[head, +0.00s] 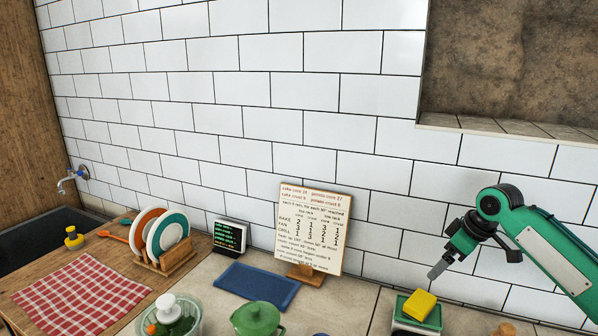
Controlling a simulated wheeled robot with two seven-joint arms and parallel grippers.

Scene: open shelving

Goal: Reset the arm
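My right arm comes in from the right edge, green and black, bent at a raised joint. Its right gripper (438,270) hangs down and to the left, above and left of a yellow sponge-like block (420,305). A grey fingertip shows, apart from the block with no object seen in it. From this angle I cannot tell whether the fingers are apart or together. My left gripper is not in view.
A recipe board (312,228) on a wooden stand leans near the tiled wall. A small black sign (229,236), a plate rack (166,262), a blue mat (257,286), a green pot (257,320) and a glass bowl (190,318) crowd the counter. The sink (40,245) is at left.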

